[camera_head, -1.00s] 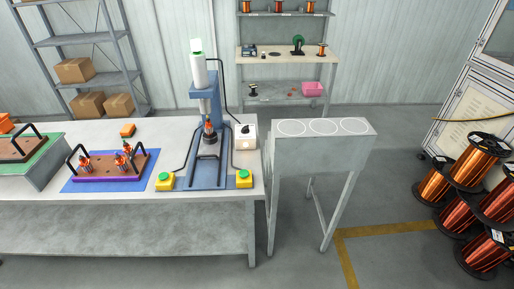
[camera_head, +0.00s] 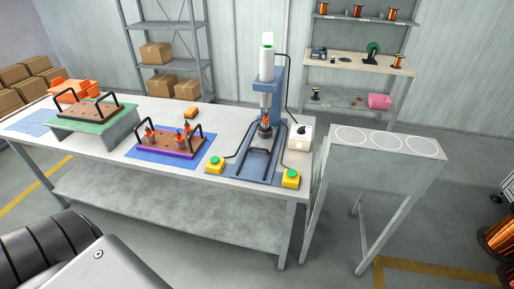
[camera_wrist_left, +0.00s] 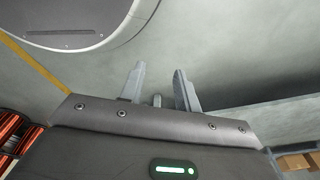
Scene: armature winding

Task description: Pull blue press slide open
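The blue press (camera_head: 279,97) stands on the right part of the grey workbench in the head view, with a white cylinder (camera_head: 266,58) at its top. Its blue base with the slide rails and a dark handle bar (camera_head: 257,162) reaches toward the bench's front edge. A small orange-and-dark armature (camera_head: 265,124) stands under the ram. In the left wrist view my left gripper (camera_wrist_left: 158,88) has its two fingers apart with nothing between them, over floor and away from the press. My right gripper is in neither current view.
Yellow button boxes with green tops (camera_head: 215,165) flank the press base. A purple-edged tray (camera_head: 172,145) with several armatures lies on a blue mat to the left. A grey stand (camera_head: 375,170) with white circles is at the right. Floor in front is clear.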

